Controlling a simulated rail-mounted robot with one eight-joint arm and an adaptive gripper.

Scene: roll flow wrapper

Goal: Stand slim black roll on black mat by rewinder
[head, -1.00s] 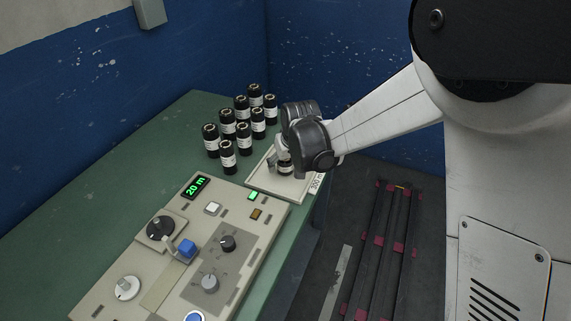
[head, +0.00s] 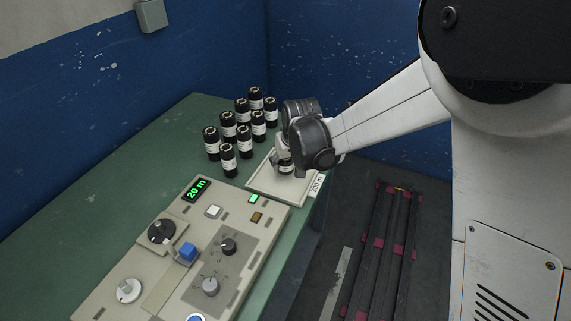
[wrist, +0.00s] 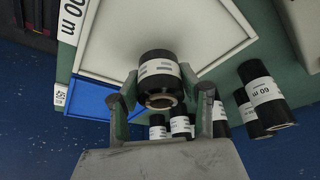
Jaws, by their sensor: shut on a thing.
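A black roll with a white label band (wrist: 160,68) is between the fingers of my gripper (wrist: 160,85) in the wrist view. One end with its tan core faces the camera. In the head view my gripper (head: 286,162) is low over a pale tray (head: 262,183) marked 300 m, and only a little of the held roll (head: 286,169) shows below it. I cannot tell whether the roll touches the tray. I cannot make out a black mat in either view.
Several black rolls with white labels (head: 229,160) stand on the green table left of the tray. A control panel (head: 230,212) with knobs and a 20 m display lies in front. A blue surface (wrist: 92,100) borders the tray in the wrist view.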

